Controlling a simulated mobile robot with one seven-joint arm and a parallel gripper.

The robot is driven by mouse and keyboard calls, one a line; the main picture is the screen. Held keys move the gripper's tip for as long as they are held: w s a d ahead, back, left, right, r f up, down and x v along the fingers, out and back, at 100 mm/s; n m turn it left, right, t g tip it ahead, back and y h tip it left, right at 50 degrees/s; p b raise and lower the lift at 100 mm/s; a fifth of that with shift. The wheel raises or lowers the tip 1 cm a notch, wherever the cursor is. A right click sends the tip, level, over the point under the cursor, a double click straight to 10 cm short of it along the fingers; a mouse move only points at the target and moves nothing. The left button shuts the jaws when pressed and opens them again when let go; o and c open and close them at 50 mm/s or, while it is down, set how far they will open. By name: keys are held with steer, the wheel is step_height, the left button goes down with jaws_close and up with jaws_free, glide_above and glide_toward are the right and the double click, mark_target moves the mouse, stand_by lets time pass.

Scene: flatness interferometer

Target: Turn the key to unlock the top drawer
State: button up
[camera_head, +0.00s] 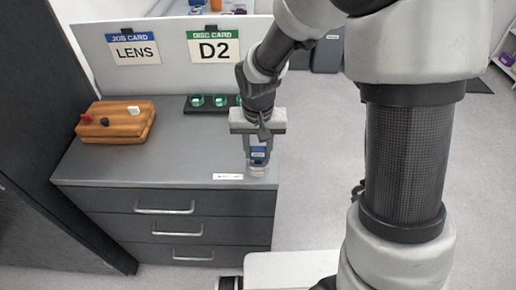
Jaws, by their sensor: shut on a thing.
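The top drawer (105,200) is the uppermost of the dark grey cabinet's drawers, has a silver handle, and is closed. My gripper (258,165) points down at the right front corner of the cabinet top. A pale, partly clear shape shows just below the fingertips. The fingers hide most of the held piece, and I cannot make out the lock or which way the key is turned.
On the cabinet top (180,155) are a wooden block (118,128) with coloured knobs, a black tray (190,104) with green round pieces, and a small white label strip (228,177). A panel with LENS and D2 cards stands behind. Open floor (315,180) lies to the right.

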steer(key=shift+f+b, duration=0.25)
steer(key=shift+b, duration=0.1)
steer(key=shift+m+b, duration=0.45)
steer(key=shift+m, duration=0.45)
steer(key=shift+r+m+b, duration=0.1)
steer(key=shift+m+b, duration=0.2)
steer(key=shift+m, duration=0.5)
